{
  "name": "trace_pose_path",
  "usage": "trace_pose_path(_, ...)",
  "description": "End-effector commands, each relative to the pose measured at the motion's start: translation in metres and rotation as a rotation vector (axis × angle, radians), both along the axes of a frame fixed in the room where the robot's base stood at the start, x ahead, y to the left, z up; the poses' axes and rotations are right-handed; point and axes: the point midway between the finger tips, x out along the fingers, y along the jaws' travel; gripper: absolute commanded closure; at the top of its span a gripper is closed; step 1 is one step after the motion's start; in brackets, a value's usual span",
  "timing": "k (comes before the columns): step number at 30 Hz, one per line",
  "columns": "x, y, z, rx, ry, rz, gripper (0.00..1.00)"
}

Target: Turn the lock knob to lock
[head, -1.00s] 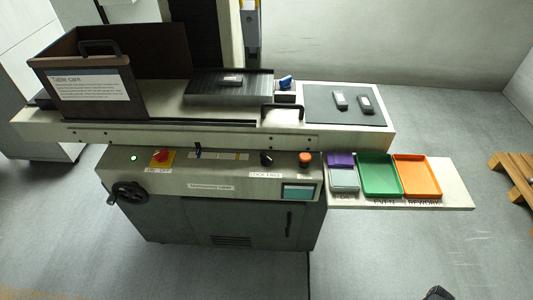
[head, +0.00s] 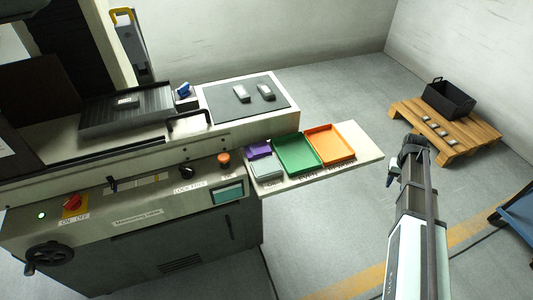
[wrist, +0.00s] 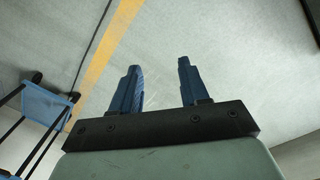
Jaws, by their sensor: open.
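The lock knob (head: 187,169) is a small black knob on the sloping front panel of the grey machine (head: 130,215). A white label (head: 190,186) below it reads LOCK FREE; which word the knob points to is too small to tell. My gripper (wrist: 160,82) is open and empty in the wrist view, with two blue fingers apart over the floor. In the head view it shows at the end of my raised arm, right of the machine and its side shelf, well away from the knob.
An orange button (head: 224,158) and a screen (head: 228,194) sit right of the knob, a red switch (head: 73,202) left. Green (head: 280,172) and orange (head: 350,155) trays lie on the side shelf (head: 372,160). A pallet (head: 480,140) holds a black crate (head: 448,100). Floor between is open.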

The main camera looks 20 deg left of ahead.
Motion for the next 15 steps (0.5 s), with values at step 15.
trace_pose_path(15, 0.089, 0.078, 0.164, 0.004, -0.143, 0.143, 0.55)
